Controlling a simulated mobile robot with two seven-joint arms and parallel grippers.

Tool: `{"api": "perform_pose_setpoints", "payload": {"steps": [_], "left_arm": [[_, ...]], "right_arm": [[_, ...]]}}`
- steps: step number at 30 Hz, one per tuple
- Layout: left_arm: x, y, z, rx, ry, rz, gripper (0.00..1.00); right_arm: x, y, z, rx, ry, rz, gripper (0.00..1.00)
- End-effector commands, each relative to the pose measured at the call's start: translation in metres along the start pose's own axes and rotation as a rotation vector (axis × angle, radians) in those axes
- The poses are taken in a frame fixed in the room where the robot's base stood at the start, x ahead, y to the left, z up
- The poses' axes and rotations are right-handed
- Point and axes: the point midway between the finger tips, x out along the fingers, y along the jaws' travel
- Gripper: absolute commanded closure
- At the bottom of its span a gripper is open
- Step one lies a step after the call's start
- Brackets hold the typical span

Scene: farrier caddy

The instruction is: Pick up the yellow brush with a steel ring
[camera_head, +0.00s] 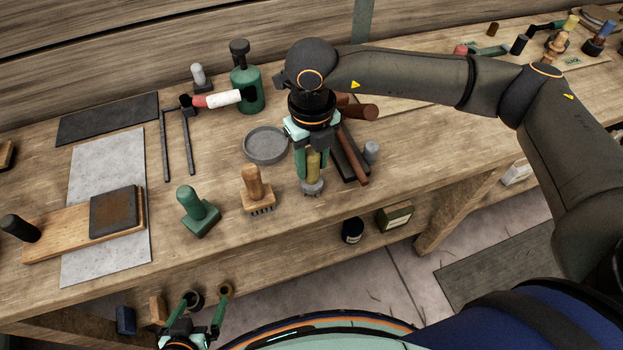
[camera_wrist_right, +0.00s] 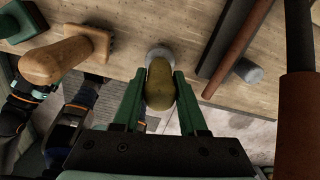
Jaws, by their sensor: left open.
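The yellow brush (camera_head: 314,166) stands upright near the front edge of the workbench, its grey steel-coloured base (camera_head: 312,187) low at the wood. In the right wrist view its rounded yellow handle (camera_wrist_right: 160,82) fills the space between the fingers. My right gripper (camera_head: 313,170) points down from above with one finger on each side of the handle, closed against it; it also shows in the right wrist view (camera_wrist_right: 160,90). My left gripper (camera_head: 205,301) is open and empty, low in front of the bench.
A wooden-handled brush (camera_head: 254,191) and a green-handled block (camera_head: 197,210) stand left of it. A round grey dish (camera_head: 265,145) lies behind. A dark block with brown-handled tools (camera_head: 350,150) and a grey-topped piece (camera_head: 371,152) are close on the right. The bench's front edge is near.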

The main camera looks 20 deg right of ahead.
Motion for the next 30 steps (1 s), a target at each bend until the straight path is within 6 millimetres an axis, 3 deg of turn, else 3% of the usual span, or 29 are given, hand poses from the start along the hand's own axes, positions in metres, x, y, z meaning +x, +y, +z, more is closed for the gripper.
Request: {"api": "perform_pose_setpoints", "payload": {"steps": [1,10,30], "left_arm": [[0.0000,0.0000,0.0000,0.000,0.000,0.000,0.00],[0.0000,0.0000,-0.0001,0.000,0.000,0.000,0.00],[0.0008,-0.0001,0.0006,0.000,0.000,0.000,0.00]], "right_arm": [[-0.0002,0.0001,0.0001,0.000,0.000,0.000,0.65],[-0.0004,0.0001,0.0001,0.000,-0.001,0.000,0.99],[-0.0032,0.0001,0.0006,0.000,-0.003,0.001,1.00]]}}
